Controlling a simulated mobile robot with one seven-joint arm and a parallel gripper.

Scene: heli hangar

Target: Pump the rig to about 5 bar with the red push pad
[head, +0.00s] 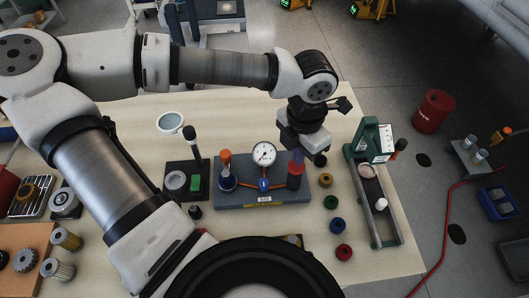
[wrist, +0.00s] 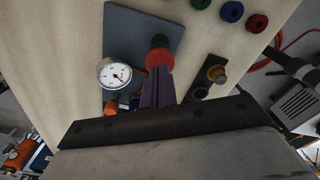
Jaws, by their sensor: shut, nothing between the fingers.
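The rig is a blue-grey base plate (head: 240,195) with a white round gauge (head: 264,154), a blue fitting (head: 264,184) and an orange-topped part (head: 225,157). The red push pad (head: 296,157) tops a dark cylinder at the rig's right end. My gripper (head: 298,153) is shut and empty, fingers pointing down at the pad. In the wrist view my fingertips (wrist: 158,72) overlap the near edge of the red pad (wrist: 158,57); I cannot tell whether they touch it. The gauge (wrist: 114,73) shows a needle there, but its scale is too small to read.
A green press-like stand (head: 360,150) stands right of the rig. Several coloured rings, such as the red ring (head: 343,252), lie between them. The pale table (head: 130,120) is bare at the back left.

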